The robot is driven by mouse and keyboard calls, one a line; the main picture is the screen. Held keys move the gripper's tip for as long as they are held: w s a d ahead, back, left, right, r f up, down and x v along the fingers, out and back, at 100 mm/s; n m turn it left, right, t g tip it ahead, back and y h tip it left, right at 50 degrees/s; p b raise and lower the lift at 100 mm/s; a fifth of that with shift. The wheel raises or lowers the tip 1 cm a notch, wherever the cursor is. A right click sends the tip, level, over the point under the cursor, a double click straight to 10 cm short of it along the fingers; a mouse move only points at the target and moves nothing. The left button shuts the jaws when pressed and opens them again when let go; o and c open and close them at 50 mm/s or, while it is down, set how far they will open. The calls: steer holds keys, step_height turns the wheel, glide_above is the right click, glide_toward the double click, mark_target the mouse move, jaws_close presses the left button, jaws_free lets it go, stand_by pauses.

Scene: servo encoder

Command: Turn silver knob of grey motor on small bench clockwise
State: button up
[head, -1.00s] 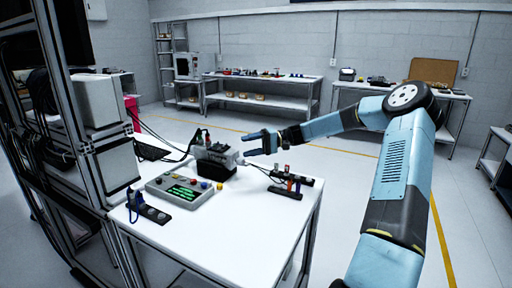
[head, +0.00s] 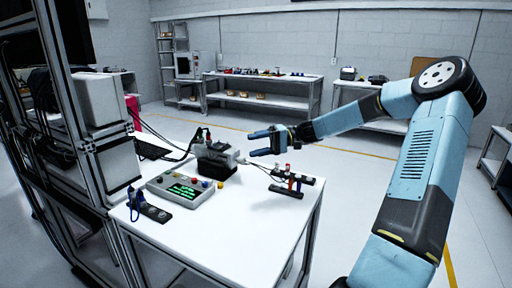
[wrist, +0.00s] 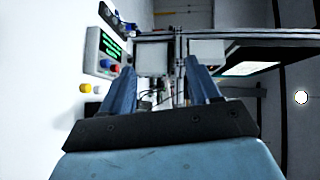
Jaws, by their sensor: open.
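The grey motor (head: 216,158) sits on the small white bench (head: 255,235), beside a control box. Its silver knob (head: 241,161) faces right, and small in the picture; its turn angle cannot be read. My gripper (head: 251,143) is open and empty, its two blue fingers pointing left. In the head view it appears above and to the right of the knob, apart from it. In the wrist view the open fingers (wrist: 163,75) have nothing clearly held between them, and I cannot make out the knob there.
The control box (head: 186,191) with a green display stands in front of the motor. A connector strip (head: 291,184) with cables lies right of the motor, below my gripper. A black strip (head: 149,210) lies at front left. A metal rack (head: 92,150) borders the bench's left side. The bench front is clear.

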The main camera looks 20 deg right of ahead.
steer(key=m+t+h, duration=0.7)
steer(key=m+t, duration=0.2)
steer(key=m, duration=1.9)
glide_toward(244, 161)
steer(key=x, duration=0.9)
steer(key=c, duration=1)
steer(key=shift+t+h, duration=0.3)
steer(key=shift+c, duration=0.2)
